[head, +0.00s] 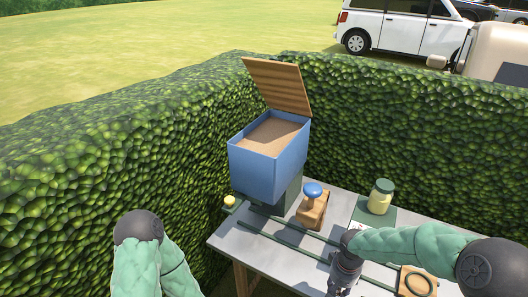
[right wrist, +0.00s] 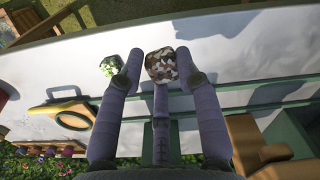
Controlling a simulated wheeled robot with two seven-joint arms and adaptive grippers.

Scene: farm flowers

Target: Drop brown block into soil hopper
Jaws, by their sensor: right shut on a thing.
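The soil hopper is a blue box (head: 268,168) with its wooden lid (head: 279,87) tilted up open and brown soil (head: 271,137) inside. It stands on a dark green base at the far left of the table. My right gripper (head: 343,277) is low over the table, in front and to the right of the hopper. In the right wrist view its fingers (right wrist: 157,72) are shut on a mottled brown block (right wrist: 161,65) at the fingertips. The block cannot be made out in the head view. My left arm shows at the lower left; its gripper is out of view.
A wooden block with a blue-knobbed plunger (head: 313,192) and a yellow jar with a green lid (head: 380,197) stand on the grey table (head: 262,262). Hedges border the back and left.

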